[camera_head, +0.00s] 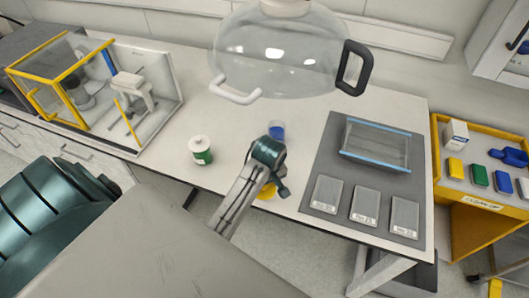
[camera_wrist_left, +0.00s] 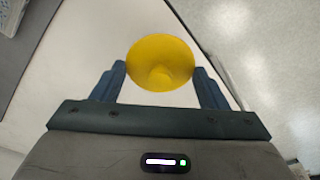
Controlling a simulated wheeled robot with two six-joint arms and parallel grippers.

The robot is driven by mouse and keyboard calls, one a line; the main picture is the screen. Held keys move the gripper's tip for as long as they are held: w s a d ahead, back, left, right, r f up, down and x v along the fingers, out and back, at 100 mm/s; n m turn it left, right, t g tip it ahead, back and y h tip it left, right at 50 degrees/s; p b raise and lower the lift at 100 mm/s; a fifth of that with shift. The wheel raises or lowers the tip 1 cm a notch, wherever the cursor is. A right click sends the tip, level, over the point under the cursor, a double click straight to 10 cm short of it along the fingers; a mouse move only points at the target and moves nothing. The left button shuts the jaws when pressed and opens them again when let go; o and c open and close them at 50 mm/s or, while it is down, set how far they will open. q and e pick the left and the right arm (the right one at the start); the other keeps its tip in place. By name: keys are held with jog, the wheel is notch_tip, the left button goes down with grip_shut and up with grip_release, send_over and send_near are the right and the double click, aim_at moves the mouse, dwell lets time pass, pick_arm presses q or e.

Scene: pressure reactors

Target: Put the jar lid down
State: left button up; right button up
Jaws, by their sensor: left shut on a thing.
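In the head view only a yellow part of the lid (camera_head: 266,192) shows beside my left gripper (camera_head: 270,186), near the table's front edge; the wrist hides the rest. I cannot tell whether it touches the table. A small jar with blue on it (camera_head: 277,130) stands just behind the wrist. My right gripper is not in view.
A green-and-white jar (camera_head: 201,151) stands left of my gripper. A large glass vessel with handles (camera_head: 285,50) hangs in the upper middle. A grey mat (camera_head: 322,168) with a clear tray (camera_head: 376,146) and several labelled plates lies right. White table between jar and mat is mostly clear.

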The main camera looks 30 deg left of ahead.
pick_arm(q)
jog(key=w+a, duration=0.1)
jog(key=w+a+p, duration=0.1)
jog(key=w, duration=0.2)
jog(key=shift+w+a+f, duration=0.2)
jog(key=shift+w+a, duration=0.05)
jog(key=shift+a, duration=0.15)
jog(key=shift+w+a+p, duration=0.3)
jog(key=shift+w+p, duration=0.05)
jog(key=shift+w, duration=0.1)
notch_tip(320, 180, down, 3)
jog(key=shift+f+p, duration=0.15)
jog(key=shift+p, duration=0.75)
jog(key=shift+f, duration=0.25)
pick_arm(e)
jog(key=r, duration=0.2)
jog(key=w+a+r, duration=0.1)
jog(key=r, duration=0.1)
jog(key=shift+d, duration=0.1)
pick_arm(q)
jog(key=o, duration=0.9)
jog(key=shift+f, duration=0.1)
jog(key=shift+o, duration=0.2)
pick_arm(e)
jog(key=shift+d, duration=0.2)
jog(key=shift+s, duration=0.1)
